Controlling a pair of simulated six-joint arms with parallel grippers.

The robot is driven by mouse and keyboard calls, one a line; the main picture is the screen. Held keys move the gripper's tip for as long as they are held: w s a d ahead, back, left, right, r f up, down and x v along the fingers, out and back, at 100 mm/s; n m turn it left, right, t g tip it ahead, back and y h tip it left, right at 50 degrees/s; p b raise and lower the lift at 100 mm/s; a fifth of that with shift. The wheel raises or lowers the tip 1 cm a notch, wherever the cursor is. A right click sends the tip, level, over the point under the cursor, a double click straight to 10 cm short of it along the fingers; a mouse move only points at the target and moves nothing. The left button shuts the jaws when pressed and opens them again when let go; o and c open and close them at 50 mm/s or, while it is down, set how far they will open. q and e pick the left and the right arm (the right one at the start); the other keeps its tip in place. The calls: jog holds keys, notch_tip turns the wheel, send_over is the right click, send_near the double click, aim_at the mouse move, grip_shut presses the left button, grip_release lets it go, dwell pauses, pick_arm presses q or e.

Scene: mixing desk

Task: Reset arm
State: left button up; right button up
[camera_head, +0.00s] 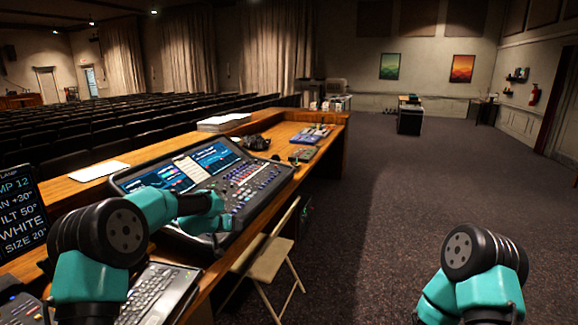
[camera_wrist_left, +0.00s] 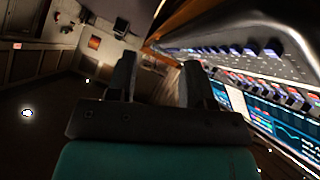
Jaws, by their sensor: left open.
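My left arm comes in from the left in the head view, and its teal wrist and gripper (camera_head: 222,212) are over the front part of the mixing console (camera_head: 255,200). In the left wrist view the two dark fingers of my left gripper (camera_wrist_left: 158,82) stand apart with nothing between them. The console (camera_wrist_left: 262,72) shows to the right of the fingers in that view, with rows of faders and lit screens. I cannot tell whether the gripper touches it. My right arm shows at the lower right of the head view, over the carpet; its gripper is out of view.
A text screen (camera_head: 18,215) stands at the left edge. Papers (camera_head: 223,121) lie behind the console. A folding chair (camera_head: 268,258) stands beside the desk. The carpet (camera_head: 400,190) to the right is clear.

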pick_arm(q)
jog(key=s+d+f, duration=0.1)
jog(key=s+d, duration=0.1)
jog(key=d, duration=0.4)
jog(key=s+d+f, duration=0.2)
jog(key=d, duration=0.3)
jog(key=s+a+f+n+g+y, duration=0.15)
jog(key=s+a+f, duration=0.25)
jog(key=s+f, duration=0.5)
jog(key=s+a+f+n+g, duration=0.15)
jog(key=s+a+f, duration=0.25)
jog(key=s+f, duration=0.6)
jog(key=s+a+f+g, duration=0.1)
jog(key=s+f, duration=0.2)
jog(key=s, duration=0.5)
jog(key=s+a+f+g, duration=0.2)
jog(key=s+f, duration=0.2)
jog(key=s, duration=0.4)
jog(key=s+a+f+g, duration=0.1)
jog(key=s+f+g, duration=0.1)
jog(key=s, duration=0.6)
jog(key=shift+s+a+f, duration=0.25)
jog(key=shift+f, duration=0.6)
jog(key=shift+n, duration=0.3)
